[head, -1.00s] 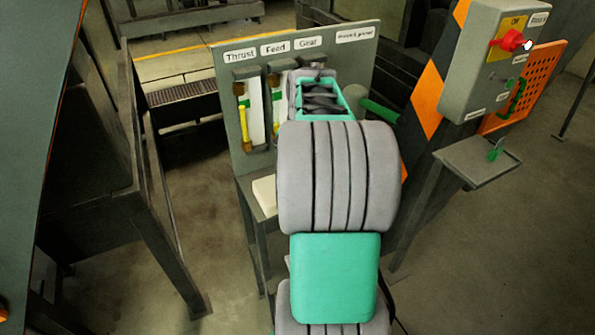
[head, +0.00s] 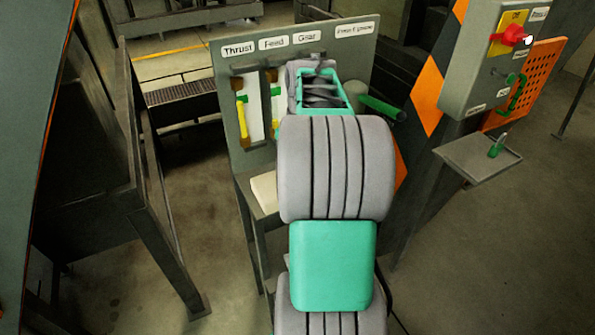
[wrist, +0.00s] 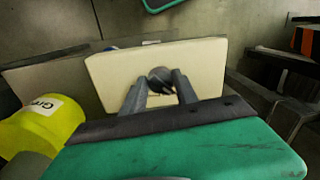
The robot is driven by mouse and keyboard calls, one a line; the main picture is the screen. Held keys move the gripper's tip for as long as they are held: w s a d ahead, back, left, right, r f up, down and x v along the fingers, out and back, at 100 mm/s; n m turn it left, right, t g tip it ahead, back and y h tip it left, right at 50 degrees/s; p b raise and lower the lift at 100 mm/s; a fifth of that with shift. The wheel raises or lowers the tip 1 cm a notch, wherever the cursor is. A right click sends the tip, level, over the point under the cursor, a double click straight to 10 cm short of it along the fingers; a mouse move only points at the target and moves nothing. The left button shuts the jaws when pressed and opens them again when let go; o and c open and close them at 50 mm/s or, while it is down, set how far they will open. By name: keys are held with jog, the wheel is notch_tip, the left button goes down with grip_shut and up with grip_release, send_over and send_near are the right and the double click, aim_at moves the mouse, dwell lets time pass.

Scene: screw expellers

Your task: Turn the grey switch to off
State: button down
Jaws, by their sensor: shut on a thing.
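The grey switch is a dark round knob (wrist: 160,77) on a cream plate (wrist: 115,70) in the wrist view. My gripper (wrist: 160,84) has one finger on each side of the knob and is shut on it. The fingers hide part of the knob, and no on or off marking is readable. In the head view the cream plate (head: 264,191) shows only partly, left of my arm; my arm hides the gripper and the knob there.
A yellow cylinder (wrist: 38,127) with a partly readable label lies close left of my gripper in the wrist view. A grey panel labelled Thrust, Feed and Gear (head: 232,105) stands behind. A control box with a red knob (head: 513,37) and a small tray (head: 470,160) are at right.

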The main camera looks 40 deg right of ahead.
jog(key=n+b, duration=0.2)
jog(key=n, duration=0.2)
jog(key=shift+w+d+f+n+b, duration=0.1)
jog(key=shift+n+b, duration=0.2)
jog(key=shift+b, duration=0.1)
jog(key=shift+n+g+b, duration=0.3)
jog(key=shift+n+b, duration=0.7)
jog(key=shift+n, duration=0.3)
jog(key=shift+r, duration=0.2)
jog(key=c, duration=1.2)
grip_release()
jog(key=shift+c, duration=0.2)
jog(key=r+p, duration=0.1)
jog(key=r, duration=0.1)
jog(key=r+p, duration=0.2)
jog(key=r, duration=0.1)
jog(key=r+p, duration=0.1)
jog(key=r, duration=0.1)
jog(key=shift+w+d+r+p, duration=0.1)
jog(key=shift+d+r+p, duration=0.15)
jog(key=shift+r+p, duration=0.15)
